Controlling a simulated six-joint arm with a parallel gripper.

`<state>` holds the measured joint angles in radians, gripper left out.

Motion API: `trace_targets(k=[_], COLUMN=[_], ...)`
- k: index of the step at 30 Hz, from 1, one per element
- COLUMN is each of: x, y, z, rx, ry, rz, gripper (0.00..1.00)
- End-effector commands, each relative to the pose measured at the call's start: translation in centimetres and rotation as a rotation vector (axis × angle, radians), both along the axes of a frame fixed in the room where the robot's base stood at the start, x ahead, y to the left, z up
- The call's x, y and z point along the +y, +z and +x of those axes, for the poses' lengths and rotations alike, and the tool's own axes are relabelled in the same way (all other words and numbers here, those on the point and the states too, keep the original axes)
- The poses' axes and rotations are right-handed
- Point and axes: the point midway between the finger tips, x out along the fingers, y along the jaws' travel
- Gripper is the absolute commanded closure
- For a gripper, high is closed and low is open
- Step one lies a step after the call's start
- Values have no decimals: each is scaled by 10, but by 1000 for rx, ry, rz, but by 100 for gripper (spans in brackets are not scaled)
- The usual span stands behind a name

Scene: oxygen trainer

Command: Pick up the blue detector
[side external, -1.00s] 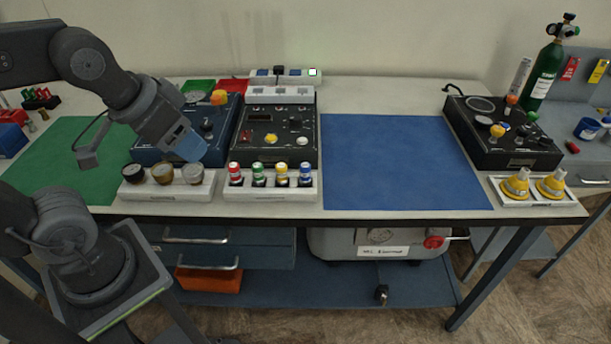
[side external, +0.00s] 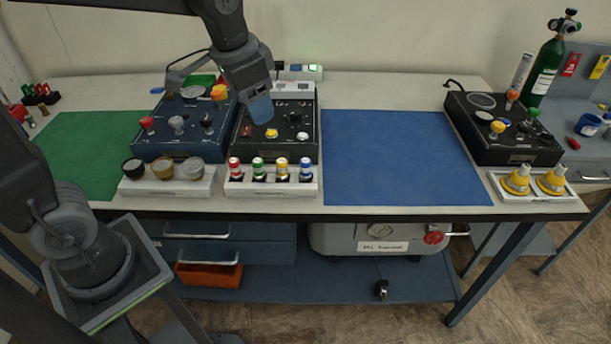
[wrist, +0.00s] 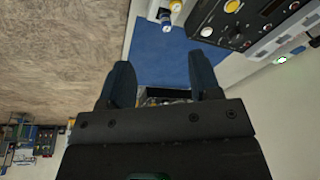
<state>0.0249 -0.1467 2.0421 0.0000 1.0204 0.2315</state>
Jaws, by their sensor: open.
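The blue detector (side external: 306,170) stands upright at the right end of a white rack (side external: 270,189) in the side external view, with yellow, green and red ones to its left.
The black panel (side external: 285,138) with knobs stands directly behind the rack. The blue mat (side external: 400,155) on the right is clear.

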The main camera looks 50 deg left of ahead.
Motion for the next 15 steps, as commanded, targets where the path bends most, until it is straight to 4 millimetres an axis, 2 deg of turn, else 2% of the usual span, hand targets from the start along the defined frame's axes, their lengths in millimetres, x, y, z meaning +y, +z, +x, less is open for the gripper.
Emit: trace_targets(k=[1,6,10,15], x=[-2,-7,-10,-12], y=[-9,-38,-59,-74], z=[19,68,92,106], rx=[39,140,191,223], ry=[-29,-127,-181,-213], rz=[7,22,27,30], gripper=[43,43,43,43])
